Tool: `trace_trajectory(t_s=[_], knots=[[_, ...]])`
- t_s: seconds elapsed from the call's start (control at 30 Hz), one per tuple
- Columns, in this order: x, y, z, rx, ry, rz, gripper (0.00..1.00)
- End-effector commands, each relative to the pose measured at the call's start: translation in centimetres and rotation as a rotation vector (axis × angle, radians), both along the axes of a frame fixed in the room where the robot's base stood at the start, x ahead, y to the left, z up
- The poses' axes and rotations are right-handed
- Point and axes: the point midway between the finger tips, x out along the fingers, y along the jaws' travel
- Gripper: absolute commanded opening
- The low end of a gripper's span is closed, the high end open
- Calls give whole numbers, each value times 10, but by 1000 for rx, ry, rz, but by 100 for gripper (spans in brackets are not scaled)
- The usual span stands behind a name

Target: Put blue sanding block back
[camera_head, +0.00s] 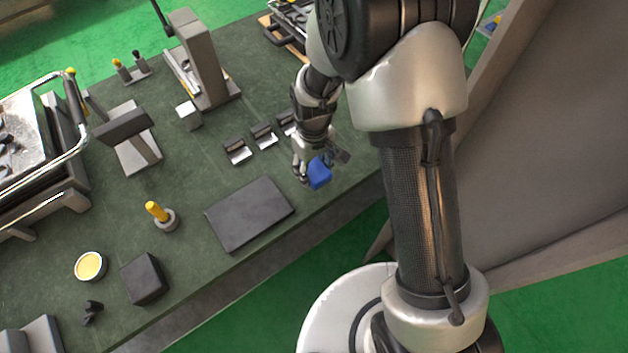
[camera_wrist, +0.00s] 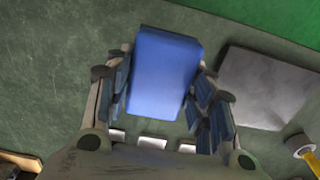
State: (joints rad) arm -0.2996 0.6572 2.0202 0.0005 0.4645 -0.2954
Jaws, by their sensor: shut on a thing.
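The blue sanding block (camera_head: 319,173) is in my gripper (camera_head: 317,166), near the table's front edge in the head view. In the wrist view the block (camera_wrist: 163,72) sits between the two padded fingers of my gripper (camera_wrist: 162,85), which are shut on its sides. I cannot tell how high it is above the table. Several small grey holders (camera_head: 238,151) stand in a row just behind and left of my gripper in the head view; they also show in the wrist view (camera_wrist: 153,142), partly hidden by the gripper body.
A dark flat plate (camera_head: 250,213) lies left of my gripper. A yellow-handled tool (camera_head: 158,213) stands upright in a round base farther left. A grey upright press-like stand (camera_head: 205,62) is behind. Bare green tabletop (camera_head: 195,180) lies between them.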

Motion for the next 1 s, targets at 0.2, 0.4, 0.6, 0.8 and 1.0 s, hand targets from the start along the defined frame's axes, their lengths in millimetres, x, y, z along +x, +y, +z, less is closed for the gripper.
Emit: trace_trajectory(t_s=[0.2, 0.4, 0.6, 0.8, 1.0], knots=[[1, 0, -17, 1, -1, 0, 24], [0, 0, -47, -1, 1, 0, 24], [1, 0, -56, 1, -1, 0, 24], [1, 0, -57, 1, -1, 0, 24], [0, 0, -59, 1, -1, 0, 58]])
